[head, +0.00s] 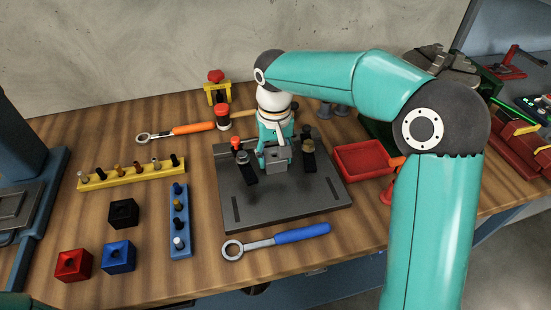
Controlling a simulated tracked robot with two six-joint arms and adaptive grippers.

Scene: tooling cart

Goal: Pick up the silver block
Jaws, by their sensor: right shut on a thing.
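The silver block (277,163) is a small grey cube at the middle of the dark fixture plate (285,204). My right gripper (276,158) comes down over it from above and is shut on it. I cannot tell whether the block touches the plate or is just above it. Two clamps, one with a red tip (240,155) and one with a brass-coloured top (308,155), stand on either side of the block. My left gripper is not in view.
Red (74,265), blue (118,257) and black (123,213) cubes sit at the left. A yellow rack (132,174) and blue rack (180,222) hold several pegs. A blue-handled wrench (277,241) lies in front of the plate; a red tray (362,161) is right.

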